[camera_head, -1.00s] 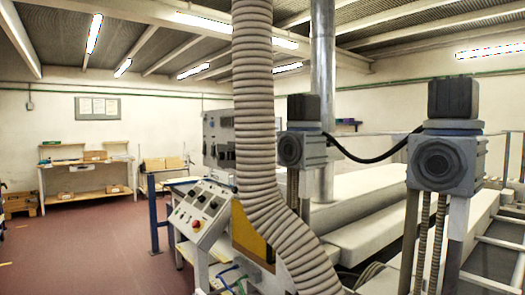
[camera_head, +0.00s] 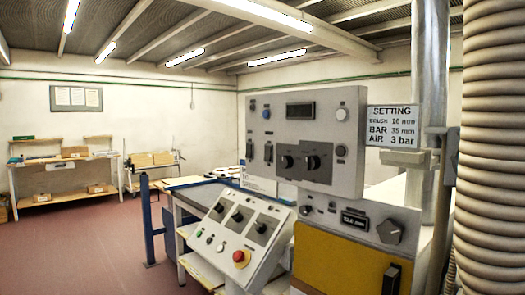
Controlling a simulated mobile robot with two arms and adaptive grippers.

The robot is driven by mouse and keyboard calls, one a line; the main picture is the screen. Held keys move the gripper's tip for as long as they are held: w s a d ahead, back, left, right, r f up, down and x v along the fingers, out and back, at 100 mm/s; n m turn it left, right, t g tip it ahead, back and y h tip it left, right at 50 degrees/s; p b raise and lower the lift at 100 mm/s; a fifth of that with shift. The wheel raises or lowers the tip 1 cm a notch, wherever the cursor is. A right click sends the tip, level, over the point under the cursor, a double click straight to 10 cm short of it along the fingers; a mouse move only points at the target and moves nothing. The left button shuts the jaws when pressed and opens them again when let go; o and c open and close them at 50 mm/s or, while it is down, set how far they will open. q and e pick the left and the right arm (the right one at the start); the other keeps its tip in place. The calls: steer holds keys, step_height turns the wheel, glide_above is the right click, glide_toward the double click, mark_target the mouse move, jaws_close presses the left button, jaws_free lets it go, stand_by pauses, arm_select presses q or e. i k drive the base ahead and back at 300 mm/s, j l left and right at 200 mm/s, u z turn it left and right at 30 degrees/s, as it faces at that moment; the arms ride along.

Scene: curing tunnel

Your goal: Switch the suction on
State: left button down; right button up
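No control in view is legibly labelled as suction. A grey upright control panel (camera_head: 305,141) carries a dark display (camera_head: 300,110), rocker-like switches at its left, a central block of black knobs (camera_head: 304,161) and round buttons. Below it at the left, a tilted console (camera_head: 238,234) has several black rotary knobs, small buttons, a green button (camera_head: 197,233) and a red mushroom button (camera_head: 241,258) on a yellow base. A lower grey box (camera_head: 349,222) has a small display and a grey knob (camera_head: 390,231). Neither of my grippers shows in the view.
A ribbed hose (camera_head: 491,150) and a metal pipe (camera_head: 429,100) stand at the right. A setting sign (camera_head: 392,126) hangs beside the panel. A yellow panel (camera_head: 340,264) has a black handle. A blue post (camera_head: 148,220) and benches stand left; red floor (camera_head: 80,250) is open.

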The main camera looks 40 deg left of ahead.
mark_target(268, 150)
steer(key=j+z, duration=0.1)
steer(key=j, duration=2.95)
steer(key=k, duration=0.05)
